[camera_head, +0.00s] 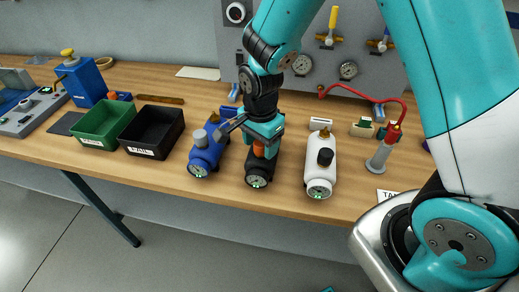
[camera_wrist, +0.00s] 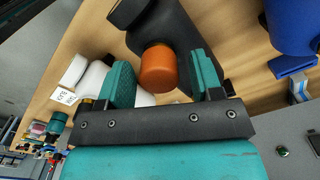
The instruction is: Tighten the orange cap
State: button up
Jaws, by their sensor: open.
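The orange cap (camera_head: 259,150) sits on a black bottle (camera_head: 258,170) with a round gauge at its front end, in the middle of the table. In the wrist view the cap (camera_wrist: 158,68) stands out from the black bottle (camera_wrist: 172,25). My gripper (camera_head: 263,143) is over the black bottle. Its teal jaws (camera_wrist: 164,78) are open, one on each side of the cap, with a visible gap on both sides. My gripper partly hides the cap in the head view.
A blue bottle (camera_head: 203,152) stands close on the left and a white bottle (camera_head: 321,172) with a black cap on the right. Green (camera_head: 104,125) and black (camera_head: 152,132) bins are further left. A red-hosed tool (camera_head: 380,155) is at the right.

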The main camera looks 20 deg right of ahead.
jog(key=n, duration=0.3)
jog(key=shift+n, duration=0.3)
jog(key=shift+n, duration=0.3)
jog(key=n+p, duration=0.1)
jog(key=n, duration=0.2)
jog(key=shift+n, duration=0.4)
jog(key=c, duration=0.8)
jog(key=m, duration=0.4)
jog(key=shift+c, duration=0.3)
jog(key=m, duration=0.4)
jog(key=shift+p, duration=0.35)
